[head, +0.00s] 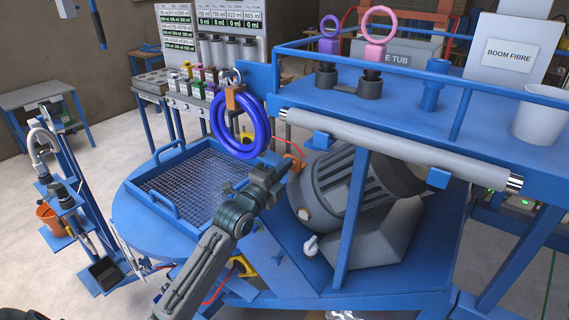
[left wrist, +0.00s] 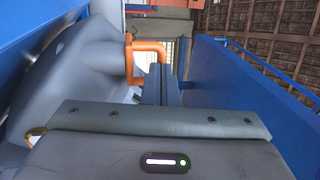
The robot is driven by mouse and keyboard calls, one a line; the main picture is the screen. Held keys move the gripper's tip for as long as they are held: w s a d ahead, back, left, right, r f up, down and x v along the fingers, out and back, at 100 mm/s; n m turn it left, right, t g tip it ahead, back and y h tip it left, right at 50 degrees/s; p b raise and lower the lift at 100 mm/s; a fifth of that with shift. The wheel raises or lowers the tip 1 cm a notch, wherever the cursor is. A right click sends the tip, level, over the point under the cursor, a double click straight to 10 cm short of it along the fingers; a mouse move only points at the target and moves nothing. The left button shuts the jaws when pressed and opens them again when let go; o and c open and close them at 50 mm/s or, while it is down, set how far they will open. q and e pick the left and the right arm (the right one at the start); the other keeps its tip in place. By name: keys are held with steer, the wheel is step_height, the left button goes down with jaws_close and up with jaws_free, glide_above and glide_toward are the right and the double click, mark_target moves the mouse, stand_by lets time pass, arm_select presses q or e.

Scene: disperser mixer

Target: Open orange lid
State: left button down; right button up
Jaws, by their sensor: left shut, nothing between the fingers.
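An orange bent handle (head: 296,152) shows beside the grey motor in the head view; it looks like part of the orange lid, whose panel I cannot make out. In the left wrist view the orange handle (left wrist: 150,48) stands just beyond my fingers. My left gripper (head: 282,167) is shut and empty, close to the handle at its lower left in the head view. My right gripper is not in view.
The grey motor (head: 335,185) is right of my left gripper. A blue ring (head: 240,125) hangs behind it, above a mesh grate (head: 205,180). A blue upper shelf (head: 440,115) with a grey roller (head: 400,150) overhangs the right side. In the left wrist view a blue panel (left wrist: 235,90) stands on the right.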

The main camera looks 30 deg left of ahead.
mark_target(293, 166)
arm_select(q)
steer(key=shift+w+r, duration=0.1)
stand_by(0.4)
steer(key=shift+r+g+p, duration=0.2)
steer(key=shift+g+p, duration=0.1)
steer(key=shift+p, duration=0.05)
steer(key=shift+w+r, duration=0.1)
steer(key=shift+g, duration=0.5)
steer(key=shift+w+d+r+b, duration=0.15)
steer(key=shift+w+r+b, duration=0.05)
steer(key=shift+w+r, duration=0.8)
steer(key=shift+w+d+r+b, duration=0.15)
steer(key=shift+w+r+b, duration=0.05)
steer(key=shift+w+r, duration=0.75)
steer(key=shift+s+f, duration=0.1)
steer(key=shift+s, duration=0.05)
